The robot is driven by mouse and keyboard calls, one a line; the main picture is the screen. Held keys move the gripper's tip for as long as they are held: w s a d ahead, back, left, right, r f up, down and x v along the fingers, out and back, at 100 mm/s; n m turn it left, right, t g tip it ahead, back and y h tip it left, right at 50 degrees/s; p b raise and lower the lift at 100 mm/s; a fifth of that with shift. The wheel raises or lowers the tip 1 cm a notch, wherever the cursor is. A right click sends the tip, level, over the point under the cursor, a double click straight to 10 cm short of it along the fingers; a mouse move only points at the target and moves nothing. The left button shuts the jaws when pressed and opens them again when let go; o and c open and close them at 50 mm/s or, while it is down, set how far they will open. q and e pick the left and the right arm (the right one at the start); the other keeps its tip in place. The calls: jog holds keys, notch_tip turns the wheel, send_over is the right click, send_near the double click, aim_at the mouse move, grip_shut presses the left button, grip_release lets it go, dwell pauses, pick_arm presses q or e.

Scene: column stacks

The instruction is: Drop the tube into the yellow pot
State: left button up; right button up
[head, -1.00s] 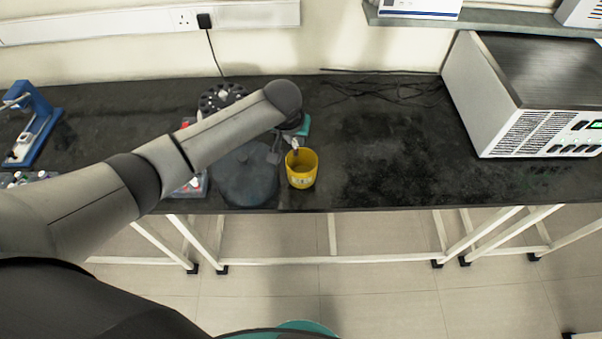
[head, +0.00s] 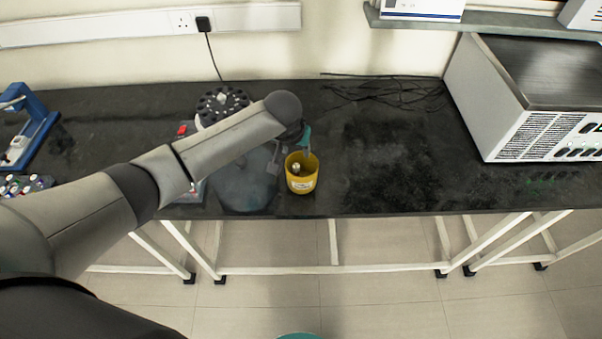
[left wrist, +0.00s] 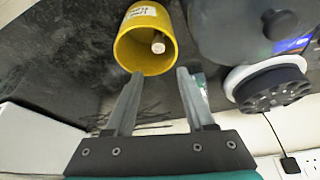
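The yellow pot (head: 301,184) stands upright near the front edge of the dark bench, with a pale label on its side. It also shows in the left wrist view (left wrist: 128,48). The tube (head: 296,168) is inside the pot; only its pale round end shows, also in the left wrist view (left wrist: 157,46), and the rest is hidden. My left gripper (head: 289,158) is at the pot's mouth with its fingers apart. In the left wrist view its fingers (left wrist: 160,74) are spread and nothing is between them. My right gripper is in neither view.
A round black rotor-like rack (head: 222,102) and a dark grey rounded device (head: 245,183) stand left of the pot, partly behind my arm. A large grey instrument (head: 515,100) stands at the right. Cables (head: 390,90) lie at the back. The bench right of the pot is clear.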

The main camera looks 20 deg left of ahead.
pick_arm(q)
jog(key=p+v, duration=0.3)
jog(key=v, duration=1.2)
jog(key=shift+r, duration=0.1)
